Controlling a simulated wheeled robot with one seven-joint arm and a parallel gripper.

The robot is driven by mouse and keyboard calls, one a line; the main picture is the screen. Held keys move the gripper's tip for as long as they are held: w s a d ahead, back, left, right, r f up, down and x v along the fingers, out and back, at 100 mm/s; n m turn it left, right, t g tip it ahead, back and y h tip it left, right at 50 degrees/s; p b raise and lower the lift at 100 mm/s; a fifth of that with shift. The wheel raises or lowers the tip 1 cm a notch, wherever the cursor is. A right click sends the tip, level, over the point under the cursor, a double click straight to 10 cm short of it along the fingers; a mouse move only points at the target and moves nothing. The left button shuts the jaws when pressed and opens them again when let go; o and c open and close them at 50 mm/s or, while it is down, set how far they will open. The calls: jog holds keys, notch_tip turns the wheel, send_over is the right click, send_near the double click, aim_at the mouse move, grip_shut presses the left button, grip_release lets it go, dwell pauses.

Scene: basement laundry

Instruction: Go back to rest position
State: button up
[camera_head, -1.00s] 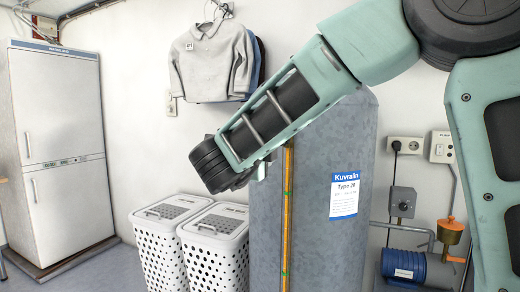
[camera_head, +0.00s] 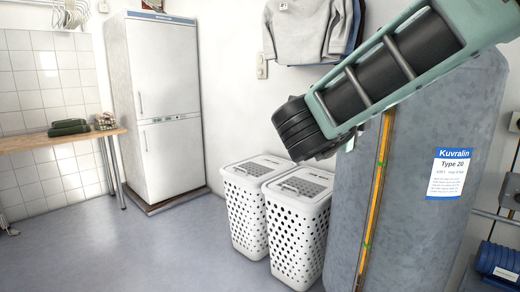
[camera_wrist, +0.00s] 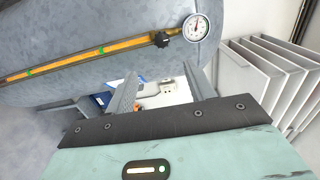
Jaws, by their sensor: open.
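My gripper (camera_wrist: 160,92) shows in the wrist view with its two grey fingers spread apart. It is open, and nothing is seen between the fingers except the background. In the head view my arm reaches across the upper right, in front of a grey tank, and its fingers are hidden there. The grey tank (camera_head: 410,190) has a blue and white label and an orange level strip. In the wrist view the tank (camera_wrist: 90,25) fills the upper left, with a round gauge (camera_wrist: 196,27) on it.
Two white laundry baskets (camera_head: 298,225) stand left of the tank. A white fridge (camera_head: 163,110) stands farther back, with a wooden table (camera_head: 60,141) at the far left. A blue motor (camera_head: 497,262) is at the lower right.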

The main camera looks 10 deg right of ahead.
jog(key=w+a+f+n+t+y, duration=0.1)
jog(key=a+f+n+t+y, duration=0.1)
jog(key=a+n+y, duration=0.4)
jog(key=w+a+f+n+t+y, duration=0.2)
jog(key=a+f+n+t+y, duration=0.1)
jog(key=a+n+y, duration=0.35)
jog(key=s+a+f+n+g+y, duration=0.6)
jog(key=s+a+f+n+y, duration=0.15)
jog(key=a+n, duration=0.3)
jog(key=s+d+f+n+g+h, duration=0.1)
jog(key=s+f+n+g, duration=0.65)
jog(key=s, duration=0.55)
jog(key=s+d+f+n+g+h, duration=0.3)
jog(key=s+d+f+n+h, duration=0.25)
jog(key=s+d, duration=0.45)
notch_tip(320, 180, up, 21)
jog(key=a+y+p, duration=0.1)
jog(key=a+p, duration=0.1)
jog(key=p, duration=1.9)
jog(key=shift+s, duration=0.2)
